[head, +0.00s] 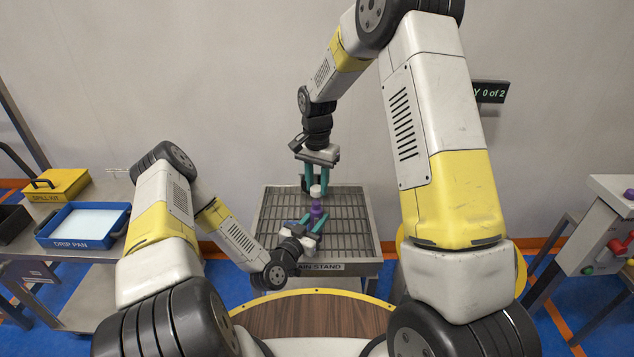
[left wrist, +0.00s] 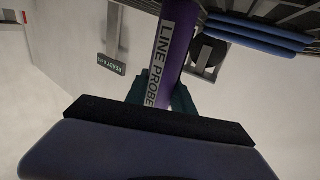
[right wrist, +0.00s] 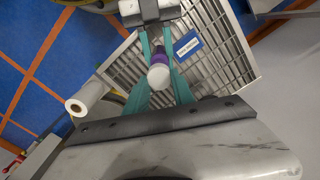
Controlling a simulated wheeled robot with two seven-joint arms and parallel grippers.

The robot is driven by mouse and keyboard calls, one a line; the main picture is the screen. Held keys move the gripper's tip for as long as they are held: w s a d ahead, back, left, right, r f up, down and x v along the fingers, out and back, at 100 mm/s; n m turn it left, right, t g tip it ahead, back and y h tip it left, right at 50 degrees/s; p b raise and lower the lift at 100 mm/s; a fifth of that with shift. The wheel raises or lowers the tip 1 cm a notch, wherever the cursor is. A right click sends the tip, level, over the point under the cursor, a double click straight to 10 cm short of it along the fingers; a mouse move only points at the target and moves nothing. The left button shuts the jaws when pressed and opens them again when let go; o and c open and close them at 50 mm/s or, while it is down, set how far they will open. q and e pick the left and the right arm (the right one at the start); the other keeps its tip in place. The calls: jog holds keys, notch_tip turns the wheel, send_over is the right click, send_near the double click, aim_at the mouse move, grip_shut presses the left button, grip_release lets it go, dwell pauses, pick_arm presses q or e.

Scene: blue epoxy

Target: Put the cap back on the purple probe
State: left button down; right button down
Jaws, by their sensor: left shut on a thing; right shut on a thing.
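The purple probe (head: 317,213) is held over the grated stand by my left gripper (head: 308,227), whose teal fingers are shut on it. In the left wrist view the probe (left wrist: 175,45) shows its white "LINE PROBE" label. My right gripper (head: 316,182) points down from above, shut on the white cap (head: 316,191). The cap is directly over the probe's upper end. In the right wrist view the cap (right wrist: 158,78) lies between the teal fingers, in line with the purple part behind it. I cannot tell whether cap and probe touch.
The grated drain stand (head: 355,267) is below both grippers. A blue drip pan (head: 85,242) and a yellow spill kit (head: 57,184) are on a cart at the left. A grey panel box with coloured knobs (head: 600,235) stands at the right. A dark sign (head: 490,92) is at the back.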

aim_at(316, 211)
dwell(0.5)
jog(key=shift+f, duration=0.85)
jog(key=shift+f, duration=0.6)
